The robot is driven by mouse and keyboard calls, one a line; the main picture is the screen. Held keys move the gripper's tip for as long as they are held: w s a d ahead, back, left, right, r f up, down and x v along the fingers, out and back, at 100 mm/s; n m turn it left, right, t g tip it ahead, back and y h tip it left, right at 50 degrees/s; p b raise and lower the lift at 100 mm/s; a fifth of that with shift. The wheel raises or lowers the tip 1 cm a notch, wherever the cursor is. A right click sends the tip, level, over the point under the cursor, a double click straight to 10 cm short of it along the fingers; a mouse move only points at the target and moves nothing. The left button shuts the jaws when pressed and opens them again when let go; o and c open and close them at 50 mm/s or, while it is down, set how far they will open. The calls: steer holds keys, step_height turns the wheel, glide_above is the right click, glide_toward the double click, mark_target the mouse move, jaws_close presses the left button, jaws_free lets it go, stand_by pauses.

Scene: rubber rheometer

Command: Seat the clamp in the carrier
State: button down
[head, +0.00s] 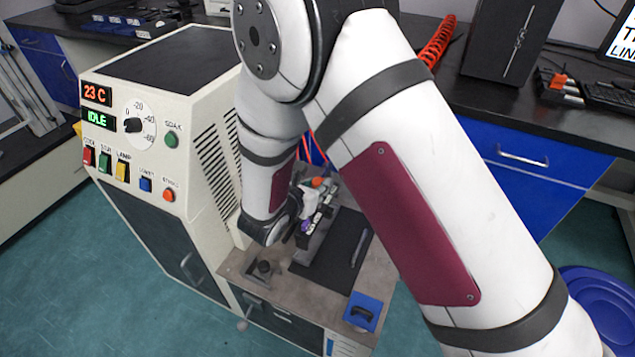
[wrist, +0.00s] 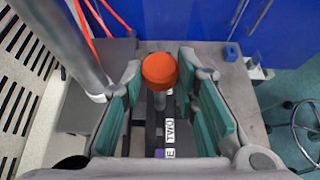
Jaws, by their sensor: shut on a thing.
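The clamp, as far as I can tell, is the part with the orange knob (wrist: 160,71) on a grey stem; the knob also shows in the head view (head: 318,182). My gripper (wrist: 162,85) has its teal-padded fingers on either side of it, shut on the clamp. Dark bars with white labels (wrist: 170,131) and a small purple patch run below the knob, between the fingers. In the head view my gripper (head: 308,205) is above the small bench beside the cream machine. I cannot clearly make out the carrier; my arm and gripper hide part of that area.
The cream machine (head: 150,70) stands close on the left, its display reading 23 C and IDLE. A black mat (head: 340,250) on the bench (head: 315,300) bears a thin grey tool. A metal post (wrist: 60,38) rises beside my gripper.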

steer(key=shift+f+b, duration=1.25)
steer(key=shift+b, duration=0.05)
steer(key=shift+f+b, duration=1.05)
steer(key=shift+f, duration=0.2)
steer(key=c, duration=1.2)
jaws_free()
steer(key=shift+s, duration=0.1)
steer(key=v, duration=1.2)
steer(key=shift+f, duration=0.1)
